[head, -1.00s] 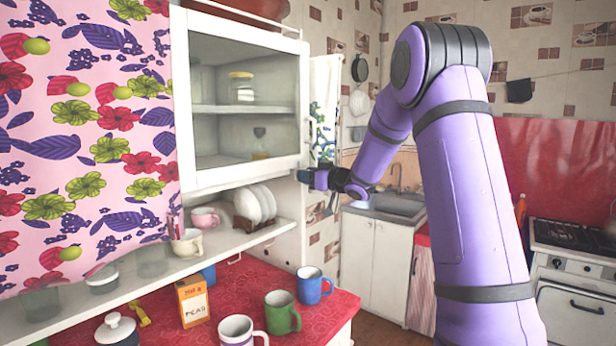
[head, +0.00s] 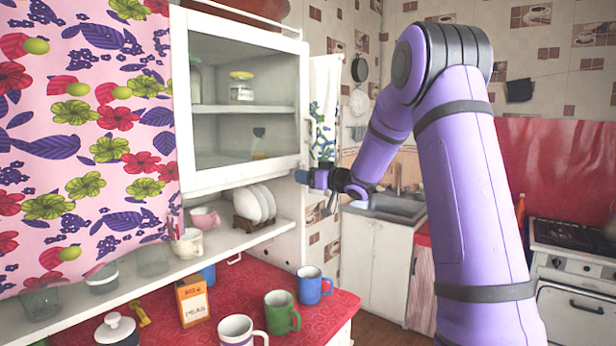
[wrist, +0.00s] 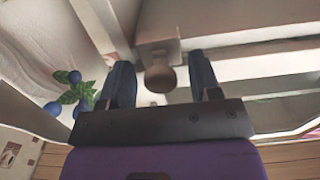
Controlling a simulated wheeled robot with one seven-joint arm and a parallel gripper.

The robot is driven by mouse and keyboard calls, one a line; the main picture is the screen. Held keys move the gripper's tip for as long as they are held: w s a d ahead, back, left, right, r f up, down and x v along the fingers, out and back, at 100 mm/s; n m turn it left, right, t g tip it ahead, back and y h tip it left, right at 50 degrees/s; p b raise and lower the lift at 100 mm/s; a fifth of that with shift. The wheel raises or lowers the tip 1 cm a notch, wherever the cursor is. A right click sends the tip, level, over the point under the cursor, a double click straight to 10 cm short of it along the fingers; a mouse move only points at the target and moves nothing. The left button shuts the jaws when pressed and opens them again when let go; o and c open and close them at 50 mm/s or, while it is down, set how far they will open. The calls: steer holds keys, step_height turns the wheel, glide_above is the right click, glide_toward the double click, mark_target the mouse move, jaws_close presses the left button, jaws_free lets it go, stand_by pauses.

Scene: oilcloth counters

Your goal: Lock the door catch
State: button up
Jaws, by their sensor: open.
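The wall cabinet's white-framed glass door (head: 303,110) is at the upper left of the head view and looks closed or nearly so. My gripper (head: 308,178) is at the door's lower right corner, with its fingers pointing left towards the cabinet. In the wrist view my gripper (wrist: 160,66) is open, one finger on each side of a round brownish knob (wrist: 160,80). The knob sits on a small pale block (wrist: 158,48) under the cabinet edge. Gaps show between the knob and both fingers. The knob cannot be made out in the head view.
Below the cabinet, a white shelf (head: 130,275) holds cups, glasses and a plate rack (head: 254,205). Mugs, including a blue one (head: 312,286) and a green one (head: 279,312), stand on the red counter (head: 240,287). A sink (head: 398,205) is behind my arm.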

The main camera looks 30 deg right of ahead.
steer(key=v, duration=1)
steer(key=shift+s, duration=0.35)
steer(key=shift+d, duration=0.15)
steer(key=shift+r, duration=0.1)
steer(key=s+a+r+m+g+h, duration=0.35)
steer(key=s+a+r+h, duration=0.25)
steer(key=s+a+h, duration=0.25)
steer(key=s+a+f+g, duration=0.2)
steer(key=s+a, duration=0.2)
steer(key=s, duration=0.5)
steer(key=s+a+f+g+y, duration=0.1)
steer(key=s+a+f+g, duration=0.1)
steer(key=s+a, duration=0.3)
steer(key=s+a+f+g+y, duration=0.1)
steer(key=s+a+f+g, duration=0.2)
steer(key=s, duration=0.9)
steer(key=shift+s+a+g, duration=0.35)
steer(key=shift+a+g, duration=0.2)
steer(key=shift+a, duration=0.15)
